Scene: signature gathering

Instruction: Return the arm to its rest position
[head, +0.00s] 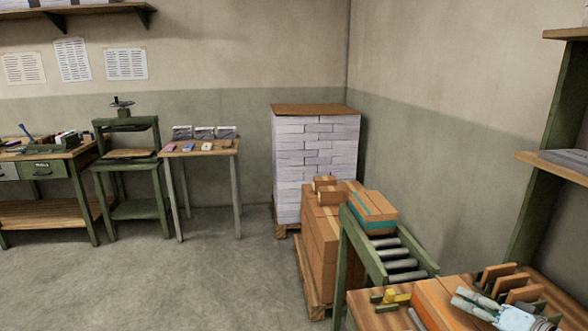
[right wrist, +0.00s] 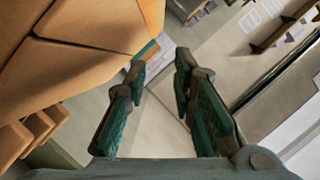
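My right gripper (head: 462,304) shows at the bottom right of the head view, over the workbench (head: 372,312) and beside an orange-brown block (head: 432,300). In the right wrist view my right gripper (right wrist: 160,68) has its two dark green fingers apart, with nothing between them. Large orange-brown surfaces (right wrist: 60,70) fill the upper left of that view, close to the left finger. I cannot tell whether they touch. My left gripper is not in the head view.
Upright brown boards (head: 500,272) stand on the bench beside my right gripper. A roller stand (head: 385,245) and stacked cartons (head: 318,235) lie beyond it. A green shelf post (head: 545,165) rises at the right. The floor (head: 200,285) at left is clear.

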